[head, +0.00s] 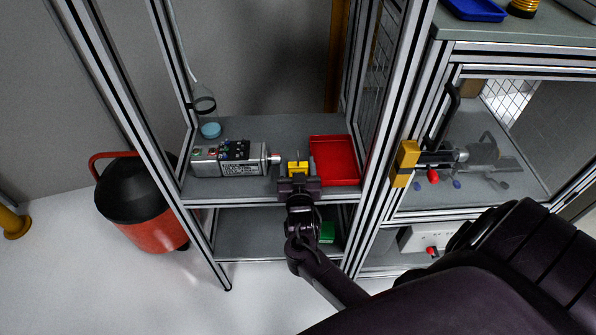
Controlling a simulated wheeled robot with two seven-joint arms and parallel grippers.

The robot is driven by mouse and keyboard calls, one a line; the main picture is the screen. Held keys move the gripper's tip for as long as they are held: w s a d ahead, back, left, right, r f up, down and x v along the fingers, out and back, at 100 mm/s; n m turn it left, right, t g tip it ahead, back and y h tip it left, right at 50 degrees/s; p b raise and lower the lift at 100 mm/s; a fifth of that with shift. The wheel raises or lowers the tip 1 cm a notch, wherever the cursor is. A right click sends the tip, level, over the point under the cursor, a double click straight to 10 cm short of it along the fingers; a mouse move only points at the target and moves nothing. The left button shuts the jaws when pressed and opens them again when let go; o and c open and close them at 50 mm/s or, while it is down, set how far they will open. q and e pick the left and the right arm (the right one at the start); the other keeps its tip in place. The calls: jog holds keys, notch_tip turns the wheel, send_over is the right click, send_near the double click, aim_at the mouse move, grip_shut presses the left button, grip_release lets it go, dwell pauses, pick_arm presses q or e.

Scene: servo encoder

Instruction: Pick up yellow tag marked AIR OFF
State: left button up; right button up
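A small yellow piece (298,168) is on the upper shelf, between the grey servo unit and the red tray. It looks like the yellow tag, but no lettering can be read at this size. My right gripper (298,181) comes in from the front, just before the yellow piece. Its fingers look spread, one to each side of the yellow piece, with no clear contact visible. The gripper body hides the lower part of the piece. My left gripper is out of view.
The servo unit (229,158) stands close to the left and the red tray (334,160) close to the right. Frame posts (392,120) flank the shelf (265,128). A yellow block (405,163) sits at the right cabinet. A red and black bin (145,205) stands at left.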

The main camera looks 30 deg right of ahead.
jog(key=c, duration=0.7)
